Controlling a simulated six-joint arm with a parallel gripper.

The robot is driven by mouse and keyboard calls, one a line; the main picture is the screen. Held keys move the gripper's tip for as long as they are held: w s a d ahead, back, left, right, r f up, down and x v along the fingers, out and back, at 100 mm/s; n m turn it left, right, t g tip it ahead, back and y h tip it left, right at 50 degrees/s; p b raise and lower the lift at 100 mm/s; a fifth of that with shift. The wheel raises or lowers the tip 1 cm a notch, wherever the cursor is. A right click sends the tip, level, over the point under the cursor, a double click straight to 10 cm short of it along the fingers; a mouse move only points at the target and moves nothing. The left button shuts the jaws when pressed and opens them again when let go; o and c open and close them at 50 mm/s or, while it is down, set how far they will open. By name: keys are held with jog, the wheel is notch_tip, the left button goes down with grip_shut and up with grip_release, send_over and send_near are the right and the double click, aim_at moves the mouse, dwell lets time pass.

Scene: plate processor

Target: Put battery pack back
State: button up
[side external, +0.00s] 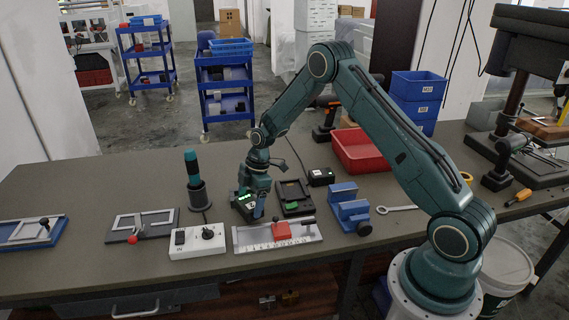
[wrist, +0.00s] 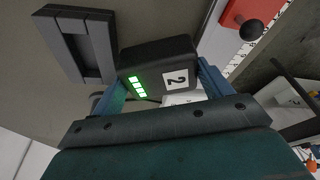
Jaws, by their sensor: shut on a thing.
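My gripper (side external: 251,208) is shut on a black battery pack (side external: 243,206) above the bench, left of a black slotted holder (side external: 293,193). In the wrist view the pack (wrist: 158,62) sits between the two blue fingers of my gripper (wrist: 162,84). Its face has a row of lit green bars and a white label with a 2. A dark bracket-like piece with grey strips (wrist: 74,42) lies apart from the pack at upper left in the wrist view. The pack's underside is hidden, and I cannot tell whether it touches the bench.
A ruled fixture with a red block (side external: 282,229) lies in front of the holder. A white power strip (side external: 198,241) is to the left, with a teal-handled tool in a stand (side external: 194,180) behind. A blue vise (side external: 348,208), small black box (side external: 321,177) and red bin (side external: 362,152) are right.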

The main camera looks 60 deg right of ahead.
jog(key=shift+f, duration=0.15)
jog(key=o, duration=1.3)
jog(key=shift+f, duration=0.1)
jog(key=shift+o, duration=0.2)
jog(key=v, duration=1.2)
jog(key=shift+r, duration=0.4)
